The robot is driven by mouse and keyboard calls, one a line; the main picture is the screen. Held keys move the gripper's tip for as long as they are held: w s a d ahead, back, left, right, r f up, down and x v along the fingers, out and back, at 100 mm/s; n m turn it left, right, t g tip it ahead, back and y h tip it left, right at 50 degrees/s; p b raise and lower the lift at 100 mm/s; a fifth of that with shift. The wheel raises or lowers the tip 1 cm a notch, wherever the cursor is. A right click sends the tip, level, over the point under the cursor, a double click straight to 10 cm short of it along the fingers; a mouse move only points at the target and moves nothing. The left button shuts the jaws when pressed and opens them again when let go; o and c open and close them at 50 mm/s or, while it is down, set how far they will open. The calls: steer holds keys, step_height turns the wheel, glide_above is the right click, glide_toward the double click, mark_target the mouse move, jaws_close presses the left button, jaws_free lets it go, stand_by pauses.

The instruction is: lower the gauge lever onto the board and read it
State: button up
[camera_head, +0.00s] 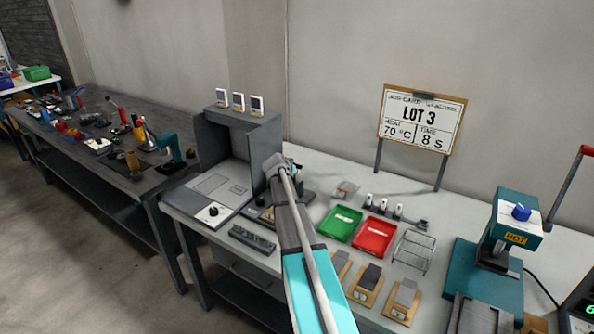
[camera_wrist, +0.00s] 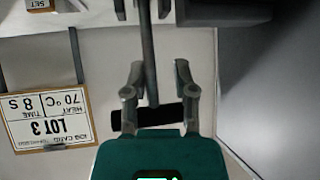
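In the wrist view my gripper (camera_wrist: 160,66) has its two fingers spread, with a clear gap between the tips. A grey rod (camera_wrist: 148,45) runs through that gap, nearer the left finger, down to a black crossbar (camera_wrist: 155,116). I cannot tell whether this is the gauge lever or whether the fingers touch it. In the head view my arm hides the gripper and much of the spot beside the grey booth (camera_head: 210,140). Small dark parts (camera_head: 262,211) show left of the arm. No board or gauge reading is clearly visible.
A green tray (camera_head: 329,232) and red tray (camera_head: 391,246) lie right of my arm, beside a wire rack (camera_head: 412,252). Wooden-based blocks (camera_head: 403,300) stand in front. A teal press marked HOT (camera_head: 510,225) stands far right. The LOT 3 sign (camera_head: 422,118) stands behind.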

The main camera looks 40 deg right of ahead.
steer(key=shift+o, duration=0.4)
steer(key=shift+s+d, duration=0.1)
steer(key=shift+s, duration=0.15)
steer(key=s+a+f+n+g+y+p, duration=0.1)
steer(key=s+a+n+g+y, duration=0.1)
steer(key=s+a, duration=0.7)
steer(key=s+a+f+n+g+y+p, duration=0.1)
steer(key=s+a+n+y, duration=0.3)
steer(key=s+a, duration=0.5)
steer(key=s+a+f+n+g+y+p, duration=0.1)
steer(key=s+a+n, duration=0.4)
steer(key=a, duration=1.8)
steer(key=s+g+y+p, duration=0.1)
steer(key=s+g+y, duration=0.1)
steer(key=s, duration=0.2)
steer(key=shift+a+f, duration=0.25)
steer(key=shift+a, duration=0.05)
